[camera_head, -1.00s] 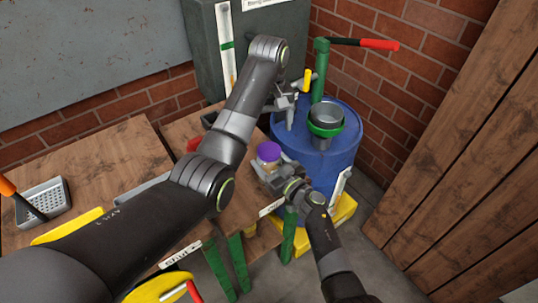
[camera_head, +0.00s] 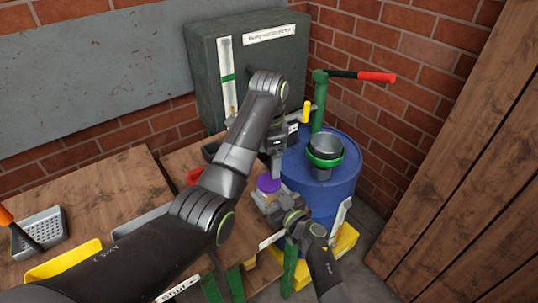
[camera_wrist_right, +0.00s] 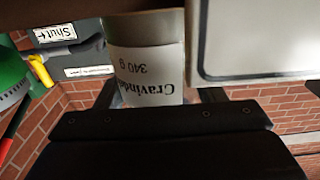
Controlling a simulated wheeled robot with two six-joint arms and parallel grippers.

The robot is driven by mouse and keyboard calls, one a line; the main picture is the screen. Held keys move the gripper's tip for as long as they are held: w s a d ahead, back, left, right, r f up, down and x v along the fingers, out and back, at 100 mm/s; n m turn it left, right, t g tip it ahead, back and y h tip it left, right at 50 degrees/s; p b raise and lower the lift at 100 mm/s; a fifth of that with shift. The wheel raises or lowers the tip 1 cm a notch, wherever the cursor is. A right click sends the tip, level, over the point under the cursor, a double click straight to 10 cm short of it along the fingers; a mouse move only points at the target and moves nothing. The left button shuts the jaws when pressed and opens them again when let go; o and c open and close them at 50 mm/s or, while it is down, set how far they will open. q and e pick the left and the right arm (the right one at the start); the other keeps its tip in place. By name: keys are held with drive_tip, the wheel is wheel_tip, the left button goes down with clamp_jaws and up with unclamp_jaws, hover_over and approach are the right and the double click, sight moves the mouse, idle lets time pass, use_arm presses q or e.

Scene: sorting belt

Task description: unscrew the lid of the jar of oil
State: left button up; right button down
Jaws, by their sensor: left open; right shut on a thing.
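The jar has a purple lid (camera_head: 268,183). In the right wrist view its body (camera_wrist_right: 147,62) carries a white label, upside down, reading "Cravinde..." and "340 g"; I cannot read the word "oil". My right gripper (camera_head: 270,202) is shut around the jar's body, below the lid. My left gripper (camera_head: 277,163) is open and points down, just above the lid in the picture. I cannot tell whether its fingertips touch the lid.
A blue drum (camera_head: 335,190) with a green hand pump (camera_head: 319,100) and a funnel (camera_head: 325,148) stands close on the right. A dark grey cabinet (camera_head: 270,60) is behind. Wooden tabletops (camera_head: 110,205) hold a yellow tray (camera_head: 63,261) and a grated box (camera_head: 38,228).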

sight(269, 181)
use_arm(q)
drive_tip(key=m, duration=0.7)
drive_tip(key=shift+m, duration=0.4)
drive_tip(key=m, duration=0.6)
drive_tip(key=shift+f+m, duration=0.4)
drive_tip(key=shift+f, duration=3.6)
drive_tip(key=c, duration=1.1)
drive_tip(key=shift+c, duration=0.2)
